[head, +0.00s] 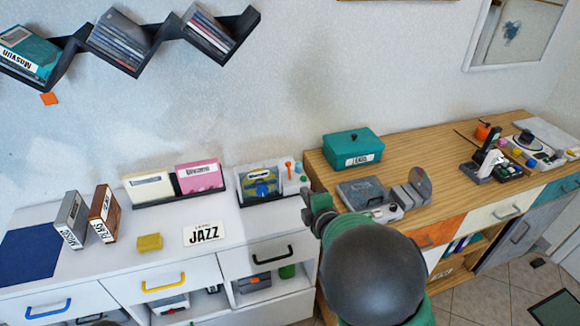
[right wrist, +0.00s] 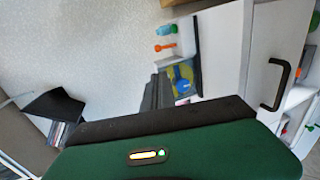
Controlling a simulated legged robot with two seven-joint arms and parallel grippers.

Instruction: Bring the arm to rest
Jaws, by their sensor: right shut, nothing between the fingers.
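My right arm comes in from the bottom of the head view, with a large dark round joint in front of the wooden cabinet. My right gripper (head: 318,205) is dark and hangs near the seam between the white cabinet (head: 120,262) and the wooden cabinet (head: 285,195). It is shut and empty. In the right wrist view the closed fingers (right wrist: 158,90) point towards the black tray with a colourful disc case (right wrist: 182,78). I cannot tell how far they are from it. My left gripper does not show.
A JAZZ card (head: 204,234), a yellow block (head: 149,243) and two upright cases stand on the white top. A teal box (head: 353,148) and a grey device (head: 362,192) are on the wooden top. A zigzag shelf (head: 160,38) hangs on the wall.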

